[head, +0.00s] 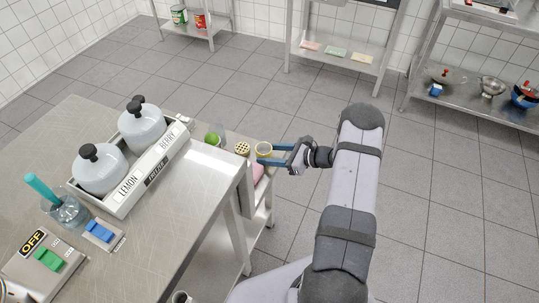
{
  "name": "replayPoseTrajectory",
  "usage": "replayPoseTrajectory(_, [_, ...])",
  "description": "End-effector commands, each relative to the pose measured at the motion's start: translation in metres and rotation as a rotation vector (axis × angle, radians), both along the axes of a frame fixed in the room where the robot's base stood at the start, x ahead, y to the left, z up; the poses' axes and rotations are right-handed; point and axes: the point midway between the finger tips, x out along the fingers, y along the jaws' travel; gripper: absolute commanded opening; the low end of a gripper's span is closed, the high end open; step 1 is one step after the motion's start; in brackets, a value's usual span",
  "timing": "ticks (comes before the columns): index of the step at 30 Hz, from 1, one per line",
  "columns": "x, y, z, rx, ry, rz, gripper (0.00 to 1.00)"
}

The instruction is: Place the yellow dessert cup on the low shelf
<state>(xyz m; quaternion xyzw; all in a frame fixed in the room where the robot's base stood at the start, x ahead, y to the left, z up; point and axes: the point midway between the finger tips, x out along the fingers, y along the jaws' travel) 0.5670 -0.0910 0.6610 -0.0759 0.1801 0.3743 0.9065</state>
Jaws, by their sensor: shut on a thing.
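The yellow dessert cup (264,148) is a small yellowish cup with an open top, just past the right end of the steel table. My gripper (268,154) reaches in from the right with its blue fingers shut on the cup, which looks upright. Below and beside it is a narrow low metal shelf (262,212) at the table's end. The cup overlaps this shelf's far part in the picture; I cannot tell whether its base touches a surface.
A green round thing (212,138), a holed yellowish-topped shaker (242,149) and a pink item (258,171) are close left of the cup. The table (190,215) carries a tray of lidded pots (140,125). Open tiled floor lies right.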

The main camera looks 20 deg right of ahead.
Motion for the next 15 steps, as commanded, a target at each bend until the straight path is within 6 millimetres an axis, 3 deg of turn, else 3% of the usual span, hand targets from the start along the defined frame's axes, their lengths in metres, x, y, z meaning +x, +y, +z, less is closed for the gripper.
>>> replayPoseTrajectory(14, [0.0002, 0.0000, -0.0099, 0.000, -0.002, -0.001, 0.20])
replayPoseTrajectory(15, [0.0000, 0.0000, -0.0105, -0.001, -0.001, 0.000, 0.47])
